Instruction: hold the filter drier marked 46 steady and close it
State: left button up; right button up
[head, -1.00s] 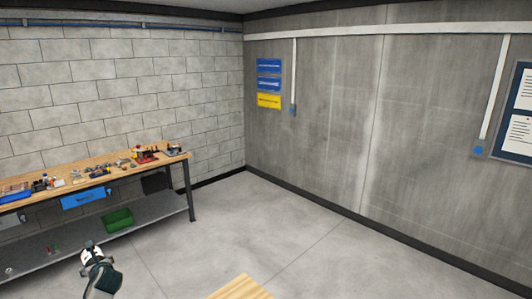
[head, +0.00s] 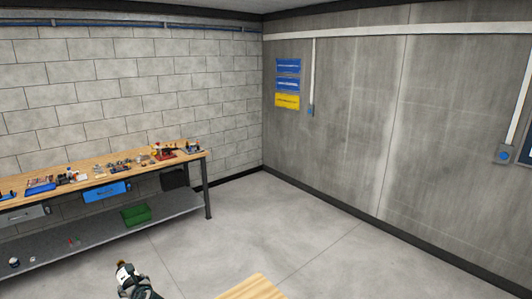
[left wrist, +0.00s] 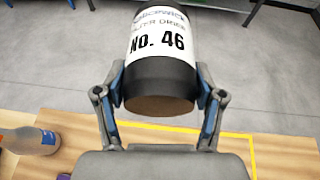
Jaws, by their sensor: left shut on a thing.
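The filter drier (left wrist: 160,55) is a black cylinder with a white label reading "No. 46". In the left wrist view my left gripper (left wrist: 160,95) is shut on it, one finger on each side. Its near end is a plain brownish disc; its far end is cut off by the top of the frame. In the head view the drier (head: 124,274) shows small at the bottom, with a copper-coloured tip, held in my left gripper (head: 132,288). My right gripper is not in view.
A wooden surface (head: 252,288) shows at the bottom of the head view; in the left wrist view it bears a yellow outline and a grey bottle-like object (left wrist: 32,140). A workbench (head: 190,158) with tools stands along the left wall. Open floor lies between.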

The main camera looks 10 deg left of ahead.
pick_arm(q)
jog(key=d+m+t+h, duration=0.3)
jog(key=d, duration=0.9)
jog(key=s+d+f+m+t+h, duration=0.1)
jog(key=s+d+f+m+h, duration=0.2)
jog(key=d, duration=0.6)
jog(key=s+d+m+t+h, duration=0.1)
jog(key=s+d+m+h, duration=0.1)
jog(key=s+d, duration=0.5)
jog(key=s+d+f+m+t+h, duration=0.1)
jog(key=s+d+f+m+h, duration=0.15)
jog(key=d, duration=0.75)
notch_tip(320, 180, down, 8)
jog(key=b, duration=0.9)
jog(key=shift+s+a+f+h, duration=0.15)
jog(key=shift+s+f+h, duration=0.1)
jog(key=shift+h, duration=0.1)
jog(key=shift+r+m, duration=0.1)
jog(key=shift+m, duration=0.15)
